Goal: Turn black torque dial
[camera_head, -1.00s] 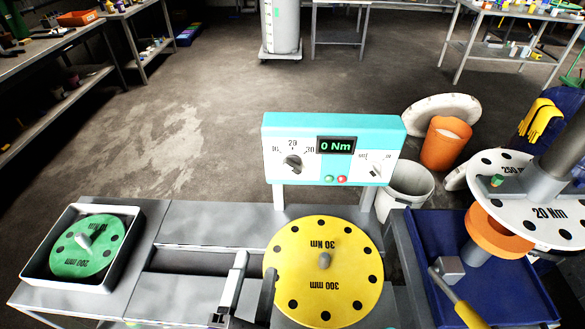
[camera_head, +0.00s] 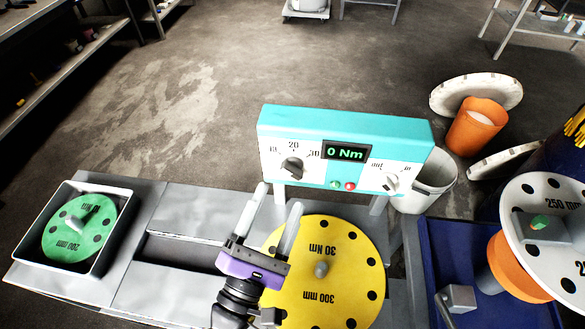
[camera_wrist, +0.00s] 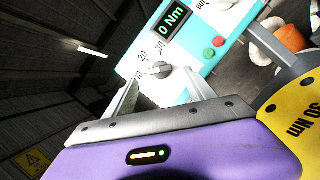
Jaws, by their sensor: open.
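The black torque dial (camera_head: 291,166) sits on the left of the white face of a turquoise-topped control box, under the marks 10, 20 and 30. The box display (camera_head: 346,152) reads 0 Nm. In the wrist view, the dial (camera_wrist: 156,74) lies beyond the fingertips, roughly between them. My purple gripper (camera_head: 279,197) is open and empty, below and in front of the dial, with its fingers pointing up toward the box. In the wrist view, both fingers (camera_wrist: 160,92) are spread. They look apart from the dial.
A second knob (camera_head: 392,182) and green and red buttons (camera_head: 342,186) share the panel. A green disc (camera_head: 78,232) sits in a white tray at left. An orange bin (camera_head: 476,127) stands at right.

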